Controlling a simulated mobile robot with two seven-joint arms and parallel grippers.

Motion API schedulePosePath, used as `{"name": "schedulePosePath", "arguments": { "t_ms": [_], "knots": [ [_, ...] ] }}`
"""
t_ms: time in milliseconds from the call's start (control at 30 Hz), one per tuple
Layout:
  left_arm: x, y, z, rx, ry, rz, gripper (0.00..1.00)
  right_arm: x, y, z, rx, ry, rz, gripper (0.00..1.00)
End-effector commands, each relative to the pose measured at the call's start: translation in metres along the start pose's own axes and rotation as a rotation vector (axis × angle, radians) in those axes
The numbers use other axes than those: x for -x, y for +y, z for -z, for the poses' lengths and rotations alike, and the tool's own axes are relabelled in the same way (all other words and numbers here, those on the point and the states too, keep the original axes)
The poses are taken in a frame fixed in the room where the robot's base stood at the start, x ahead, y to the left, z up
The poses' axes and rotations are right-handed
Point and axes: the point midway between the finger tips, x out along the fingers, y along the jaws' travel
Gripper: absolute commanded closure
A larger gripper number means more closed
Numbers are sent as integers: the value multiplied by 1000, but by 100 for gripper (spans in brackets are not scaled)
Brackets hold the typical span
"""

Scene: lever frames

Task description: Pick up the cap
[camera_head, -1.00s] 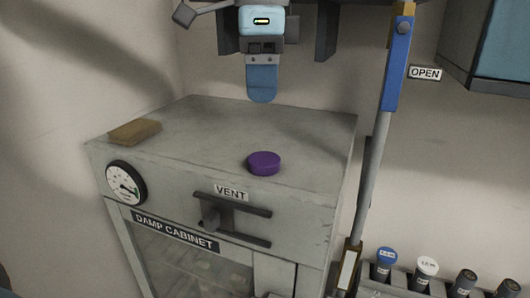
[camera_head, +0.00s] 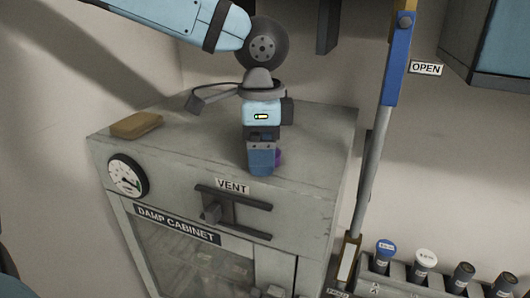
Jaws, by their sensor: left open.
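The purple cap (camera_head: 279,157) lies on top of the grey damp cabinet, near its front edge. Most of it is hidden behind my left gripper (camera_head: 262,170), and only a sliver shows at the right of the fingers. My left gripper points down, open, with its blue fingers at the cap. I cannot tell whether the fingers touch it or are around it. My right gripper is not in view.
The cabinet top (camera_head: 315,135) is otherwise clear except for a tan block (camera_head: 136,125) at its left. A vent handle (camera_head: 233,212) juts from the cabinet front. A tall blue-handled lever (camera_head: 397,62) stands at right, above a rack of several capped vials (camera_head: 424,262).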

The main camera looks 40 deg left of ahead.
Motion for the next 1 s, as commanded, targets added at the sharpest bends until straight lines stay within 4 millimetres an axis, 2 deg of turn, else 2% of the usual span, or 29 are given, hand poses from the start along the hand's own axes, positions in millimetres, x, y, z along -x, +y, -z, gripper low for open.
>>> {"name": "schedulePosePath", "arguments": {
  "t_ms": [167, 300, 400, 767, 867, 1000],
  "knots": [
    [0, 0, 0, 0, 0, 0, 18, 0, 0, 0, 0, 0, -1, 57],
    [0, 0, 0, 0, 0, 0, 51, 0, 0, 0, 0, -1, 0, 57],
    [0, 0, 0, 0, 0, 0, 69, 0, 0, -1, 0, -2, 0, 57],
    [4, 0, 0, 1, 1, 0, 69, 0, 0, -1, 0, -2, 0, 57],
    [12, -1, 0, 1, 1, 1, 69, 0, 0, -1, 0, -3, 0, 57],
    [34, 0, 0, 0, 4, 2, 69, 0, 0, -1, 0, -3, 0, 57]
  ]
}}
